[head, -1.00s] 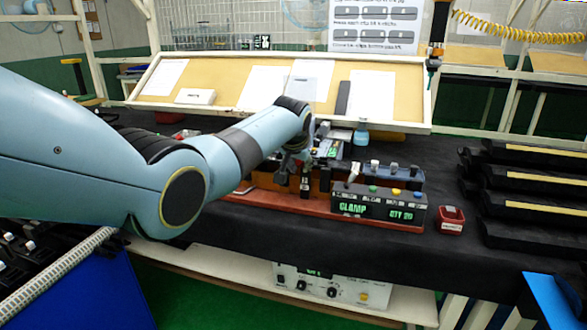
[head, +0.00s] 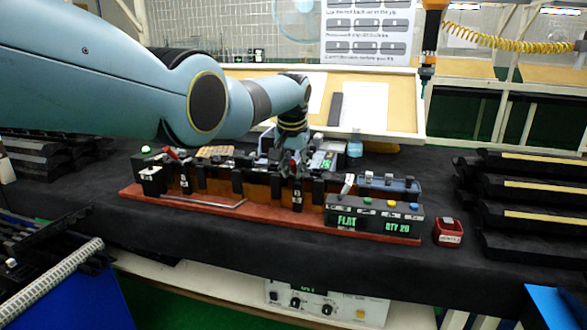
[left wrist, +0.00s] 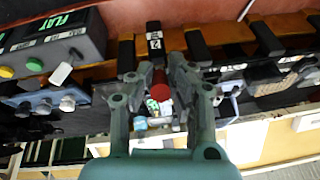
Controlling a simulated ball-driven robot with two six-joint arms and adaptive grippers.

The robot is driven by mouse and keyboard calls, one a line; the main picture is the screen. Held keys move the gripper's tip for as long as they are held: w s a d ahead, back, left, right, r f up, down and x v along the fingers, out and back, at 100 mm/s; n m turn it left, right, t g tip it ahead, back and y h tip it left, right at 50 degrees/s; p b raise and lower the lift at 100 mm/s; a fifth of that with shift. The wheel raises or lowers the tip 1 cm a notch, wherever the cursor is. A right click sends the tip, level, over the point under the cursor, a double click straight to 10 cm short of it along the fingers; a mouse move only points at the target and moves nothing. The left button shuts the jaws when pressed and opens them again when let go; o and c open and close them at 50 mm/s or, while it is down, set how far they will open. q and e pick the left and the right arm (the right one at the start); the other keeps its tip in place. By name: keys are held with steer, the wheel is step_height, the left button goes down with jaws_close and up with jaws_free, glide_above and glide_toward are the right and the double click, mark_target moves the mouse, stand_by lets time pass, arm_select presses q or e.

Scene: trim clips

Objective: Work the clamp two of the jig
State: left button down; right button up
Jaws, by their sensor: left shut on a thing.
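The jig (head: 225,198) is a long red base with brown blocks and black uprights. Clamp two (head: 297,195) is the black upright marked 2, right of the jig's middle; its label also shows in the left wrist view (left wrist: 155,40). My left gripper (head: 292,165) is over the top of clamp two, its fingers pointing down. In the left wrist view its fingers (left wrist: 160,72) close around the clamp's red-tipped handle (left wrist: 160,92). The fingers partly hide the handle. Clamp one (head: 184,178), with a red handle, stands at the left. My right gripper is out of view.
A control box (head: 375,220) at the jig's right end reads FLAT and QTY 20. Black trim parts (head: 530,205) are stacked at the far right. The dark table front is clear.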

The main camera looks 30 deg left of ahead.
arm_select(q)
steer(key=c, duration=1.3)
jaws_free()
steer(key=shift+w+f, duration=0.1)
steer(key=shift+o, duration=0.2)
steer(key=v, duration=1.2)
steer(key=shift+d, duration=0.1)
